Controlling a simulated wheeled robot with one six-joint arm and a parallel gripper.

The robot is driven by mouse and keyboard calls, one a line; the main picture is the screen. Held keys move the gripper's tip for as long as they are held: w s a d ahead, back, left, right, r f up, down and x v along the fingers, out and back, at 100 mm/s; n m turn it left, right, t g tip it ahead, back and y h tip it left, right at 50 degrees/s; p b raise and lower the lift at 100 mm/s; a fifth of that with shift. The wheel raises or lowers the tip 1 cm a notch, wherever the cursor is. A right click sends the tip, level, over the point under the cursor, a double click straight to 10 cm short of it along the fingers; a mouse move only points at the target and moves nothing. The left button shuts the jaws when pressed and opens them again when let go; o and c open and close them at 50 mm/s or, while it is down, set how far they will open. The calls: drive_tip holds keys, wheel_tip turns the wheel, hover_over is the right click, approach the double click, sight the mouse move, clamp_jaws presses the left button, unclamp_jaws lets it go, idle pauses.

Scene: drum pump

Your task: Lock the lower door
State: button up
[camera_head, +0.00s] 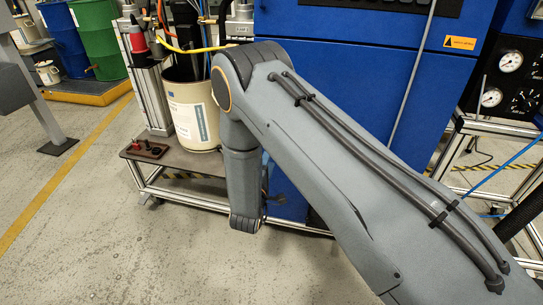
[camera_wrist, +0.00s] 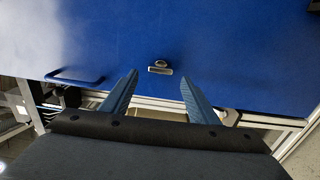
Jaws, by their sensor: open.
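The blue lower door (camera_wrist: 230,40) fills most of the wrist view. A small metal latch or lock (camera_wrist: 160,68) is on it near its lower edge. A blue bar handle (camera_wrist: 75,76) shows on its left side. My gripper (camera_wrist: 159,77) is open, with its two blue fingers pointing at the door. The lock appears between the fingertips, slightly beyond them; I cannot tell the distance. Nothing is held. In the head view the blue cabinet (camera_head: 340,60) is partly covered by my arm, which hides the lock and the gripper's fingers.
A cream drum (camera_head: 193,110) stands on a low cart (camera_head: 165,160) left of the cabinet. Pressure gauges (camera_head: 510,62) and an aluminium frame (camera_head: 490,128) stand at right. Green and blue drums (camera_head: 98,40) are at the back left. The floor at left is clear.

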drive_tip(key=shift+s+a, duration=0.25)
drive_tip(key=shift+s, duration=0.85)
drive_tip(key=shift+s+a, duration=0.2)
drive_tip(key=shift+s, duration=0.9)
drive_tip(key=w+r+m+g+y, duration=0.3)
drive_tip(key=w+r+m+g, duration=0.1)
drive_tip(key=r, duration=0.2)
drive_tip(key=s+d+r+m+g+y, duration=0.2)
drive_tip(key=s+r+m+g, duration=0.15)
drive_tip(key=r, duration=0.25)
drive_tip(key=s+d+r+m+g, duration=0.2)
drive_tip(key=s+d+r+g, duration=0.3)
drive_tip(key=s, duration=0.6)
drive_tip(key=s+d+r+m+g+h+p, duration=0.1)
drive_tip(key=s+d+r+m+g, duration=0.15)
drive_tip(key=s+d, duration=0.6)
drive_tip(key=s+d+r+m+g, duration=0.2)
drive_tip(key=s+d+r+g, duration=0.15)
drive_tip(key=s, duration=0.95)
drive_tip(key=d+r+m+p, duration=0.2)
drive_tip(key=d+r+p, duration=0.4)
drive_tip(key=p, duration=0.6)
drive_tip(key=shift+d+r+t+h, duration=0.15)
drive_tip(key=shift+r+t+h, duration=0.2)
drive_tip(key=shift+t, duration=0.1)
